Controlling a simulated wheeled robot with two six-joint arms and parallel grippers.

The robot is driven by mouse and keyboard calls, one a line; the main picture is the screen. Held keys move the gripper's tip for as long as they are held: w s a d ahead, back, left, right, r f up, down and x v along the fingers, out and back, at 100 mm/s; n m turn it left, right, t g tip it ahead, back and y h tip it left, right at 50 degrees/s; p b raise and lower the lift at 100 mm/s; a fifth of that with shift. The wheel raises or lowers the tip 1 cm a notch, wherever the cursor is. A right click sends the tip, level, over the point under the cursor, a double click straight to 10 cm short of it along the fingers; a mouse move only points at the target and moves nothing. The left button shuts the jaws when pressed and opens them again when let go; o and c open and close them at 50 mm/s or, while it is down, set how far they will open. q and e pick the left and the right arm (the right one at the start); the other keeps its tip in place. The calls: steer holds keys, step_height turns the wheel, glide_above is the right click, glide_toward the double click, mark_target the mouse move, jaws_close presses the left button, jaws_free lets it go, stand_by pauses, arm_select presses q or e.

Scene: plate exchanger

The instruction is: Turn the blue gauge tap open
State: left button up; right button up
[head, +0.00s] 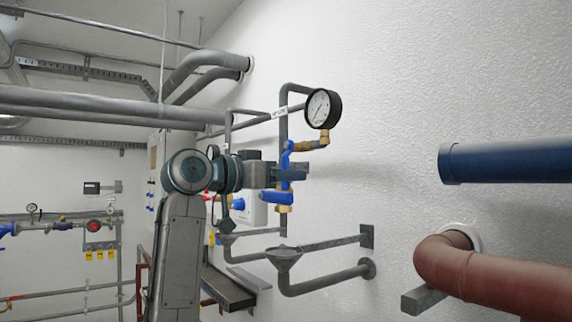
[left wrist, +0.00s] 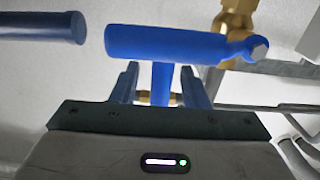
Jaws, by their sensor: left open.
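The blue gauge tap (head: 276,197) is on the brass-fitted pipe below the round white-faced gauge (head: 321,107) in the head view. A blue bar of it lies across the top of the left wrist view (left wrist: 180,45), with a narrower blue part running down from it. My left gripper (head: 302,173) is at the tap, its open fingers (left wrist: 160,80) to either side of that narrower part in the left wrist view. I cannot tell whether a finger touches it. My right gripper is not in view.
A large blue pipe end (head: 500,161) and a red-brown pipe (head: 490,278) stick out from the wall at right. Grey pipes with a funnel (head: 284,257) run below the tap. The white wall between tap and blue pipe is bare.

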arm_select(q)
steer(key=shift+w+d+f, duration=0.1)
steer(key=shift+w, duration=0.15)
jaws_close()
steer(key=shift+s, duration=0.1)
